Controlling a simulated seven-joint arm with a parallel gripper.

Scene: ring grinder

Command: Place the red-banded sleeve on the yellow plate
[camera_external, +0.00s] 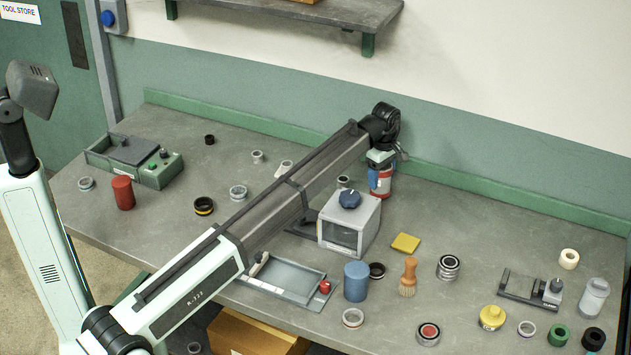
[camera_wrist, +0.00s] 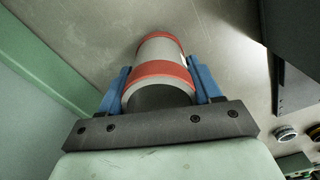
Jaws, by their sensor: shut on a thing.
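The red-banded sleeve (camera_external: 380,181) is a pale cylinder with red bands. My gripper (camera_external: 380,163) is shut on it at the back of the bench, right of and behind the grey box with the dark knob. In the wrist view the sleeve (camera_wrist: 158,50) lies between the two blue fingers of my gripper (camera_wrist: 162,72), its red bands showing at both ends. I cannot tell whether its lower end touches the bench. The yellow plate (camera_external: 405,243) is a small flat square on the bench, right of the grey box, with nothing on it.
A blue cylinder (camera_external: 356,281), a dark ring (camera_external: 377,271) and a wooden-handled brush (camera_external: 409,273) stand in front of the plate. Stacked rings (camera_external: 448,267) stand to its right. Bench behind the plate is clear.

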